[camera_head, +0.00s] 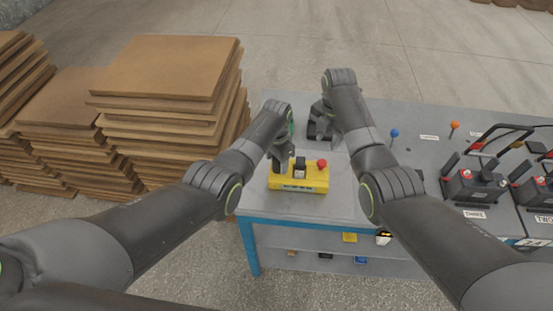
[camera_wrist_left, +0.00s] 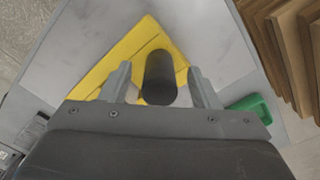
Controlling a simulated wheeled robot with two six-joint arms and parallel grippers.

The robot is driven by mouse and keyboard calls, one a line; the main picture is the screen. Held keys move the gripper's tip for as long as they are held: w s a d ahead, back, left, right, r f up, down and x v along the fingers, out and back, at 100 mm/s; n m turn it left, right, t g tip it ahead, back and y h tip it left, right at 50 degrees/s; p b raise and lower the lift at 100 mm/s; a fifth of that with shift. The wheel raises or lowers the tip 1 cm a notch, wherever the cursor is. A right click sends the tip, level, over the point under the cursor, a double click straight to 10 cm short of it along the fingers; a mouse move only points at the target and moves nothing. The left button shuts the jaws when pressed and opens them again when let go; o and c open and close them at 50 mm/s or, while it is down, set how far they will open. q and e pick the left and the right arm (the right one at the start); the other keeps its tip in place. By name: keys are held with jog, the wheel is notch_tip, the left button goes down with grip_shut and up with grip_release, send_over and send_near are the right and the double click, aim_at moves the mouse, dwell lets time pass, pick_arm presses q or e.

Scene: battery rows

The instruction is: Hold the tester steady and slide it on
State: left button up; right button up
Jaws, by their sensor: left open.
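The yellow tester (camera_head: 310,181) lies near the left end of the grey table, with a red button on top at its right end and a dark upright part near its middle. In the left wrist view the tester (camera_wrist_left: 152,34) has a black cylindrical post (camera_wrist_left: 159,78) standing on it. My left gripper (camera_head: 284,166) is directly over the tester's left part. Its two fingers stand open, one on each side of the post, with gaps visible. My right gripper (camera_head: 321,128) is lowered behind the tester, apart from it; its fingers cannot be made out.
A green object (camera_wrist_left: 252,106) lies beside the tester in the left wrist view. Batteries (camera_head: 472,187) with leads stand on the table's right side. Blue (camera_head: 394,133) and orange (camera_head: 455,125) knobs stand at the back. Board stacks (camera_head: 165,68) rise left of the table.

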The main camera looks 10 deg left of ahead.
pick_arm(q)
grip_shut()
dwell(0.3)
dwell(0.9)
